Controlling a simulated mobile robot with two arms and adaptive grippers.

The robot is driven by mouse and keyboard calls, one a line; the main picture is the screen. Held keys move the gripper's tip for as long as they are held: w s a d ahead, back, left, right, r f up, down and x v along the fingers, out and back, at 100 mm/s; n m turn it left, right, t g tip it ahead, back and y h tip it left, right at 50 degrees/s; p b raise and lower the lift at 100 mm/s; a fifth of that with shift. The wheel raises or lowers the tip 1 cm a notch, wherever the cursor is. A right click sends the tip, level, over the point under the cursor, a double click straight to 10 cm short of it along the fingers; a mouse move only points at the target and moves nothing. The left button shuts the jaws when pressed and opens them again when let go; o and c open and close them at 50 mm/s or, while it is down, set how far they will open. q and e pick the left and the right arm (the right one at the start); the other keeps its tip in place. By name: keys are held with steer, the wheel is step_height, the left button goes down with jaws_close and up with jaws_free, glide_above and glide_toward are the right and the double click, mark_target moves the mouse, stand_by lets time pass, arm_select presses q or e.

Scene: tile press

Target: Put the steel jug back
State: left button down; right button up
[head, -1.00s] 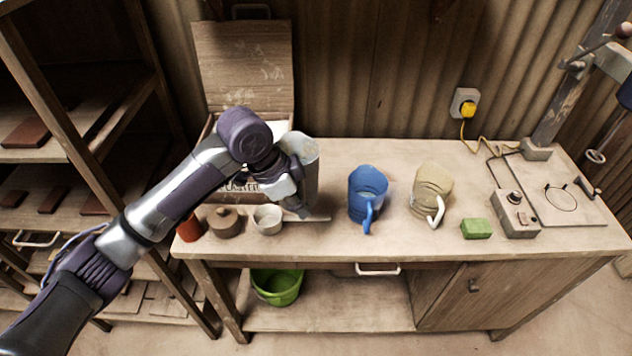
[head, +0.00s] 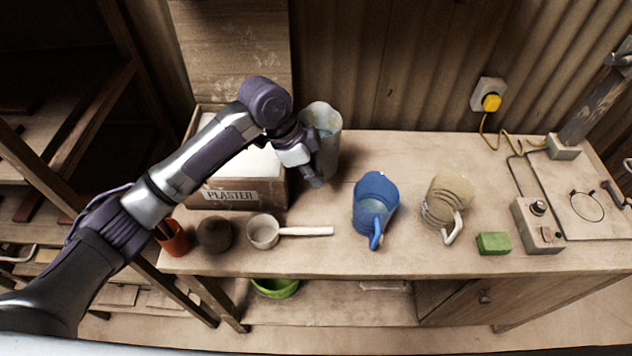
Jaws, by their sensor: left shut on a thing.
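The steel jug (head: 325,125) is a grey metal jug at the back left of the workbench, beside the plaster box. My left gripper (head: 313,165) is shut on it at its near side. The gripper and wrist hide part of the jug, including its handle. I cannot tell whether the jug's base touches the bench top. The jug looks upright. My right gripper is not in view.
The open plaster box (head: 240,194) stands left of the jug. In front are a white scoop (head: 264,232), a brown pot (head: 215,234) and a red cup (head: 173,238). A blue jug (head: 376,190) and a beige jug (head: 451,190) stand to the right, with a green sponge (head: 493,243).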

arm_select(q)
steer(key=f, duration=0.2)
steer(key=f+p, duration=0.1)
steer(key=f, duration=0.4)
steer(key=shift+s, duration=0.25)
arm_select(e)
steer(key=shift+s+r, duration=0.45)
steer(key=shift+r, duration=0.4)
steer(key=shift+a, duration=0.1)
arm_select(q)
steer(key=c, duration=1.7)
jaws_free()
steer(key=shift+f, duration=0.2)
steer(key=o, duration=0.5)
steer(key=shift+s, duration=0.1)
steer(key=shift+r, duration=0.1)
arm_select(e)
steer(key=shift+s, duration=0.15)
